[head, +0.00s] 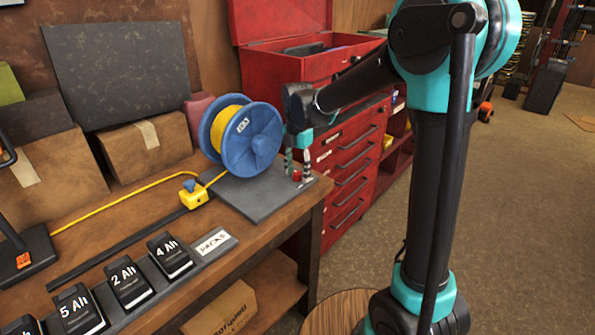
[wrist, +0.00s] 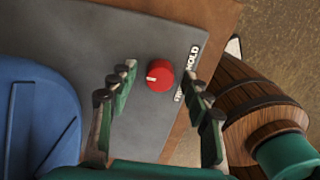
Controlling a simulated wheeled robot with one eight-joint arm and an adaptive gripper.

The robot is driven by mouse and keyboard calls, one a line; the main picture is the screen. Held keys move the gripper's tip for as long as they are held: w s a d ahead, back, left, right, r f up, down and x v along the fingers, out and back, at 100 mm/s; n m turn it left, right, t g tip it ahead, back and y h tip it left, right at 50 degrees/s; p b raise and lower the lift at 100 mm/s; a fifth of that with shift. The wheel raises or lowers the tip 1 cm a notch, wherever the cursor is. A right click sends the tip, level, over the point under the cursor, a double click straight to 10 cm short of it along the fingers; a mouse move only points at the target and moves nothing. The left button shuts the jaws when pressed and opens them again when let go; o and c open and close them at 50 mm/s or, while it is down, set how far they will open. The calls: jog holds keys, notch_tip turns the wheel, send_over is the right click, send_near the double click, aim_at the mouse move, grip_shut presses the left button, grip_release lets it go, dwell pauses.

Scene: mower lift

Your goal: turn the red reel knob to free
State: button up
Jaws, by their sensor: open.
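The red reel knob (wrist: 160,75) sits on a grey base plate (wrist: 150,30); it also shows small in the head view (head: 297,175). A white mark on its face points left in the wrist view. A label (wrist: 188,72) right of the knob reads HOLD at its upper end; its lower end is partly covered by a finger. My gripper (wrist: 161,70) is open, one finger on each side of the knob, with gaps visible; I cannot tell its exact height above the knob. It also shows in the head view (head: 297,163). The blue reel (head: 251,140) stands beside it.
Yellow line (head: 120,203) runs from the reel through a yellow block (head: 194,193) over the workbench (head: 265,228). Black battery packs (head: 128,283) line the front. A red tool chest (head: 350,170) stands behind the bench corner. The bench edge is close to the knob.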

aim_at(298, 173)
jog(key=shift+r, duration=0.1)
notch_tip(298, 173, up, 12)
dwell(0.5)
